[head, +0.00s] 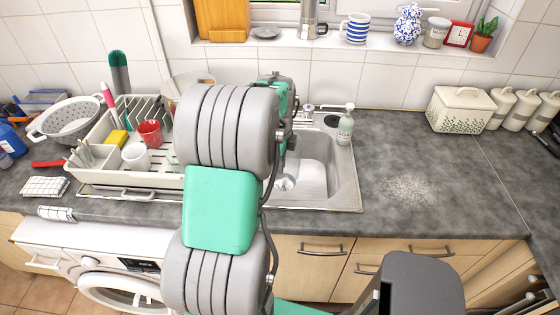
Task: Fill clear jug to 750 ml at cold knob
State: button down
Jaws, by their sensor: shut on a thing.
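My arm fills the middle of the head view and covers the left part of the sink (352,190). My gripper's fingers are hidden behind the arm, so what they hold does not show. A small chrome fitting (309,108) stands at the back of the sink, just right of my wrist. I cannot tell whether it is the cold knob. The tap spout is hidden. A pale, see-through rounded thing (178,88) shows partly behind the arm's left side. I cannot tell whether it is the clear jug. No water stream or fill level shows.
A white dish rack (100,174) with a red mug (150,133) and a white mug (136,157) stands left of the arm. A soap bottle (346,125) stands at the sink's back right.

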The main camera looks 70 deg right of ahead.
aim_at(281, 177)
jog(key=f+b, duration=0.1)
jog(key=f, duration=0.2)
jog(key=d+f+b, duration=0.1)
jog(key=f+b, duration=0.1)
jog(key=f, duration=0.1)
jog(key=d+f+b, duration=0.1)
jog(key=f+b, duration=0.1)
jog(key=f, duration=0.1)
jog(key=shift+w+d+f, duration=0.25)
jog(key=shift+f, duration=0.05)
notch_tip(281, 177, down, 7)
jog(key=b, duration=0.4)
jog(key=shift+b, duration=0.4)
jog(key=c, duration=1.5)
grip_release()
jog(key=shift+r, duration=0.1)
jog(key=r, duration=0.7)
jog(key=shift+a+r+b, duration=0.2)
jog(key=shift+r+b, duration=0.2)
